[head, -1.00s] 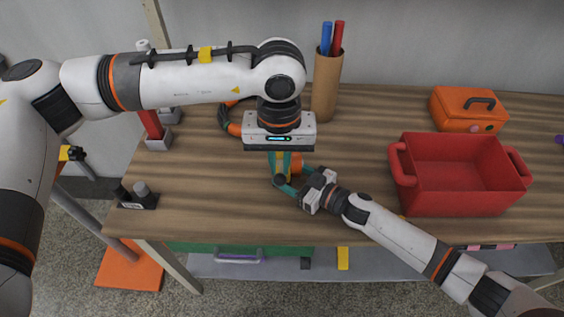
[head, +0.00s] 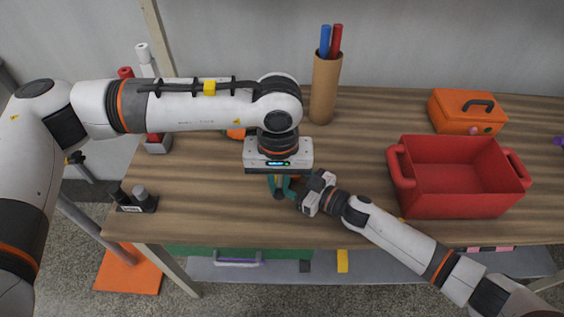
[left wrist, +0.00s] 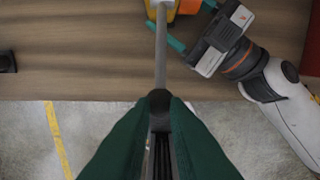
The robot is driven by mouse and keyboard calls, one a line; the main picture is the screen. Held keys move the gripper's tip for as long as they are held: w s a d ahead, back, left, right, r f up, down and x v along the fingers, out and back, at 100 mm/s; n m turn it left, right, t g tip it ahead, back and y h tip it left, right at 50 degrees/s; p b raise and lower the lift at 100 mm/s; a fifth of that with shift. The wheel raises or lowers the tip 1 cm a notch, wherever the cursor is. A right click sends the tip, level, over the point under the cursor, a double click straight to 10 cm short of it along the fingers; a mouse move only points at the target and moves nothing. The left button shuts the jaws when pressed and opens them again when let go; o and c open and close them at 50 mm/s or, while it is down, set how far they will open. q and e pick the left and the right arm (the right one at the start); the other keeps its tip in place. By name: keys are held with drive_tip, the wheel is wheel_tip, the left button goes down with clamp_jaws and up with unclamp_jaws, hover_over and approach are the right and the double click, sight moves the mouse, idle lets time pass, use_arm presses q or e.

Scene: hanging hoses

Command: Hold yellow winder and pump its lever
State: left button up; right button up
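The yellow winder (left wrist: 187,6), with orange parts, is cut off at the top of the left wrist view. Its grey lever (left wrist: 161,55) points toward me and ends in a black grip (left wrist: 160,108). My left gripper (left wrist: 160,112) has its green fingers closed around that grip; in the head view the left gripper (head: 279,190) points down near the table's front edge. My right gripper (head: 298,192) comes in from the right. Its teal fingers lie on both sides of the winder's body, which is mostly hidden by my grippers in the head view.
A red open bin (head: 455,208) and an orange case (head: 466,112) stand on the right of the wooden table (head: 210,215). A cardboard tube (head: 324,95) with blue and red rolls stands behind my left gripper. Small black holders (head: 136,203) sit at the left edge.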

sight(279, 192)
use_arm(q)
drive_tip(key=shift+f, duration=0.25)
drive_tip(key=shift+s+f, duration=0.2)
drive_tip(key=shift+f, duration=0.95)
drive_tip(key=shift+f, duration=0.8)
drive_tip(key=shift+r, duration=2.4)
drive_tip(key=shift+w+r, duration=0.4)
drive_tip(key=shift+r, duration=0.55)
drive_tip(key=shift+w+r, duration=0.3)
drive_tip(key=shift+r, duration=0.5)
